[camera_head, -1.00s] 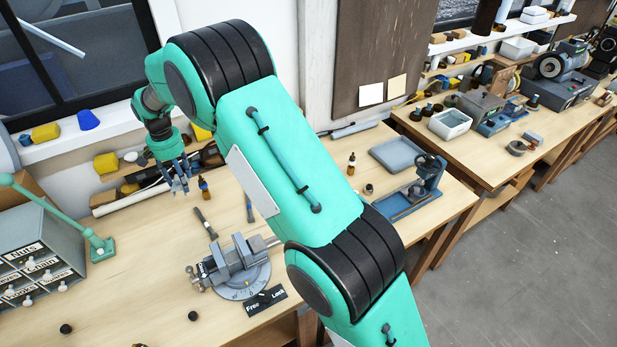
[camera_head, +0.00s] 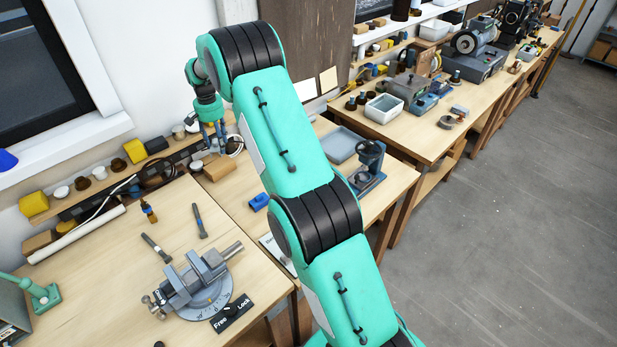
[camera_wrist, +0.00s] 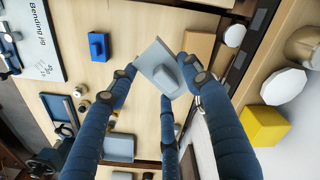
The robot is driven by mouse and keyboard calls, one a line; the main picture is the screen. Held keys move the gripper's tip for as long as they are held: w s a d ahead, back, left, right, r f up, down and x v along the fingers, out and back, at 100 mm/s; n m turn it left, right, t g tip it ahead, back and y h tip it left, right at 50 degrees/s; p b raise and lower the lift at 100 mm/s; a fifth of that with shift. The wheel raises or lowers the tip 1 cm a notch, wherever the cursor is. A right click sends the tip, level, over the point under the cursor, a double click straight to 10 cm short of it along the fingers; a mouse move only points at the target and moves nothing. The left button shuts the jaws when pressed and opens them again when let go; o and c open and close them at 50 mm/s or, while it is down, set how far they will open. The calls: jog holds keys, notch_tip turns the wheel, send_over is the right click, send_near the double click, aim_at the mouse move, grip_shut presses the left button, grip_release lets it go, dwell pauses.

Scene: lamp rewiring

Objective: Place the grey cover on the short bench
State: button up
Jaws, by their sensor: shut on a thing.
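My gripper (camera_head: 214,137) is over the back of the short bench (camera_head: 236,196), near the wall. In the wrist view, its blue fingers (camera_wrist: 163,82) are shut on the grey cover (camera_wrist: 163,68), a square plate with a raised block in its middle. The cover appears held above the wooden top (camera_wrist: 133,18), tilted in the picture. In the head view, I cannot make out the cover at the gripper.
A cardboard box (camera_head: 218,168) sits near the gripper. A blue block (camera_head: 258,203), a bending jig sheet (camera_head: 276,255) and a grey tray (camera_head: 343,144) are on the short bench. A vise (camera_head: 195,283) stands on the bench at left. Bare wood surrounds the blue block.

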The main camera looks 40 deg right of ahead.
jog(key=s+d+m, duration=0.1)
jog(key=s+d, duration=0.1)
jog(key=d, duration=0.9)
send_over(255, 175)
notch_tip(255, 175, down, 9)
jog(key=shift+f, duration=0.45)
jog(key=shift+f, duration=0.1)
jog(key=shift+f, duration=3.05)
jog(key=shift+f, duration=1.85)
jog(key=shift+f, duration=0.2)
